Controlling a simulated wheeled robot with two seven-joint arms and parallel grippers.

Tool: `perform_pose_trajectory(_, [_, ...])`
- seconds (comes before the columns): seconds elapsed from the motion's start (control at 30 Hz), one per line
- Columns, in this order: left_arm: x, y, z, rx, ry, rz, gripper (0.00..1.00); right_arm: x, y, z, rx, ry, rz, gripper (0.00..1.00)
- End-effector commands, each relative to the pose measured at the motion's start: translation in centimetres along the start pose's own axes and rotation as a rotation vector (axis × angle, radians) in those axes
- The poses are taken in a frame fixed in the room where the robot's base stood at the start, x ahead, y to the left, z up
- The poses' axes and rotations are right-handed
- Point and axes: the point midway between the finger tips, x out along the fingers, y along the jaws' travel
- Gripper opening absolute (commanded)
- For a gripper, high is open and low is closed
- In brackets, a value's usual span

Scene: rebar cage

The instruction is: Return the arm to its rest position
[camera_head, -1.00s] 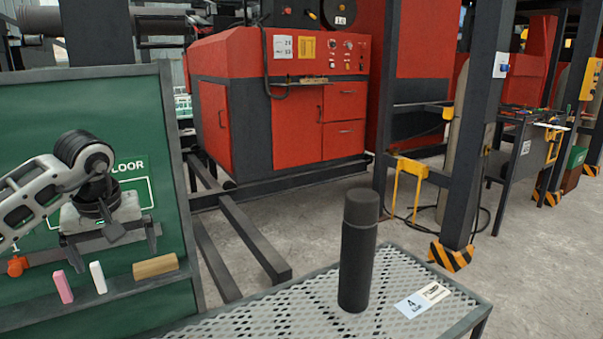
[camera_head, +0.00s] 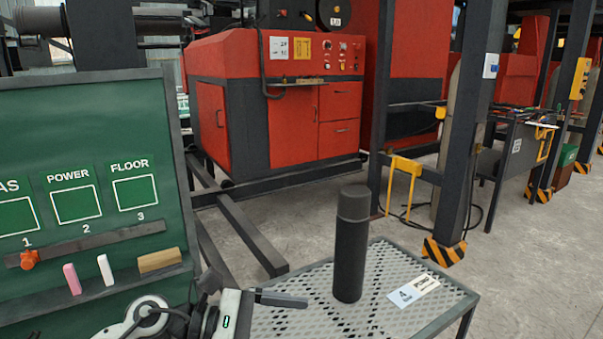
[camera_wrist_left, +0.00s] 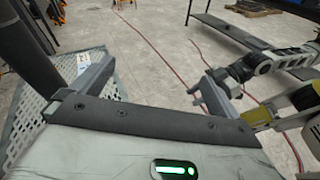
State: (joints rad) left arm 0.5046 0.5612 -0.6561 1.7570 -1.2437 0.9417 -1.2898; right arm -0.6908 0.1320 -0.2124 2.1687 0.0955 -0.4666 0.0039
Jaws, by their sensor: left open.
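My left gripper (camera_head: 283,299) is low in the head view, in front of the board's lower right corner and over the left part of the mesh table. One dark finger points right, toward the foot of the black cylinder but apart from it. In the left wrist view the two fingers of my left gripper (camera_wrist_left: 158,84) are wide apart with nothing between them. Part of my left arm shows at the bottom of the head view; the rest is cut off.
The mesh table (camera_head: 275,321) bears an upright black cylinder (camera_head: 350,245) and a label card (camera_head: 413,290). The green board (camera_head: 90,120) stands left, with pink chalk (camera_head: 72,279), white chalk (camera_head: 105,270) and a tan block (camera_head: 160,260) on its ledge. A post (camera_head: 462,140) stands right.

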Motion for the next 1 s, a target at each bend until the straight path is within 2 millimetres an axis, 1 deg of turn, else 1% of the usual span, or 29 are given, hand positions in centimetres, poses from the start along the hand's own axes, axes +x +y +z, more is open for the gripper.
perform_pose_trajectory(0.03, [0.8, -0.8, 1.4, -0.231, -0.167, 0.066, 1.0, -0.1, 0.0, 0.0, -0.002, -0.005, 0.001, 0.36])
perform_pose_trajectory(0.07, [0.9, -0.8, 2.2, -0.379, -0.267, 0.106, 1.0, -0.2, 0.0, 0.0, -0.003, -0.007, 0.002, 0.36])
perform_pose_trajectory(0.1, [0.6, -0.7, 2.8, -0.583, -0.396, 0.157, 1.0, -0.2, 0.0, -0.1, -0.004, -0.008, 0.002, 0.36])
perform_pose_trajectory(0.17, [-0.5, -0.2, 2.9, -0.898, -0.587, 0.229, 1.0, -0.3, 0.0, -0.2, -0.006, -0.008, 0.003, 0.36])
perform_pose_trajectory(0.2, [-1.5, 0.1, 2.3, -1.114, -0.714, 0.273, 1.0, -0.4, 0.0, -0.2, -0.008, -0.008, 0.003, 0.36])
perform_pose_trajectory(0.23, [-2.3, 0.3, 1.4, -1.278, -0.808, 0.306, 1.0, -0.4, 0.0, -0.3, -0.009, -0.008, 0.004, 0.36])
perform_pose_trajectory(0.27, [-3.2, 0.3, 0.3, -1.441, -0.903, 0.339, 1.0, -0.5, 0.0, -0.3, -0.01, -0.009, 0.004, 0.36])
perform_pose_trajectory(0.3, [-4.4, 0.0, -1.5, -1.659, -1.031, 0.38, 1.0, -0.5, 0.0, -0.4, -0.011, -0.01, 0.004, 0.36])
perform_pose_trajectory(0.37, [-6.0, -1.1, -5.0, -1.983, -1.226, 0.442, 1.0, -0.6, 0.0, -0.4, -0.013, -0.012, 0.005, 0.36])
perform_pose_trajectory(0.4, [-7.0, -2.4, -7.4, -2.187, -1.358, 0.482, 1.0, -0.6, 0.0, -0.4, -0.015, -0.015, 0.006, 0.36])
perform_pose_trajectory(0.47, [-8.0, -4.8, -10.7, -2.45, -1.541, 0.535, 1.0, -0.6, 0.0, -0.3, -0.017, -0.019, 0.007, 0.36])
perform_pose_trajectory(0.5, [-8.4, -6.5, -12.5, -2.593, -1.648, 0.565, 1.0, -0.6, 0.1, -0.2, -0.019, -0.021, 0.008, 0.36])
perform_pose_trajectory(0.53, [-8.7, -7.8, -13.7, 2.515, 1.614, -0.551, 1.0, -0.5, 0.1, -0.2, -0.02, -0.022, 0.008, 0.36])
perform_pose_trajectory(0.6, [-8.9, -10.5, -15.7, 2.31, 1.514, -0.509, 1.0, -0.5, 0.1, -0.2, -0.023, -0.024, 0.009, 0.36])
perform_pose_trajectory(0.7, [-9.0, -13.4, -17.3, 2.113, 1.421, -0.471, 1.0, -0.5, 0.2, -0.3, -0.026, -0.021, 0.01, 0.36])
perform_pose_trajectory(0.73, [-9.1, -14.0, -17.6, 2.076, 1.405, -0.464, 1.0, -0.4, 0.2, -0.4, -0.027, -0.02, 0.01, 0.36])
perform_pose_trajectory(0.83, [-9.0, -15.0, -18.1, 2.008, 1.372, -0.451, 1.0, -0.4, 0.2, -0.5, -0.028, -0.019, 0.01, 0.36])
perform_pose_trajectory(1.0, [-9.0, -15.2, -18.2, 1.999, 1.367, -0.449, 1.0, -0.4, 0.2, -0.5, -0.028, -0.019, 0.01, 0.36])
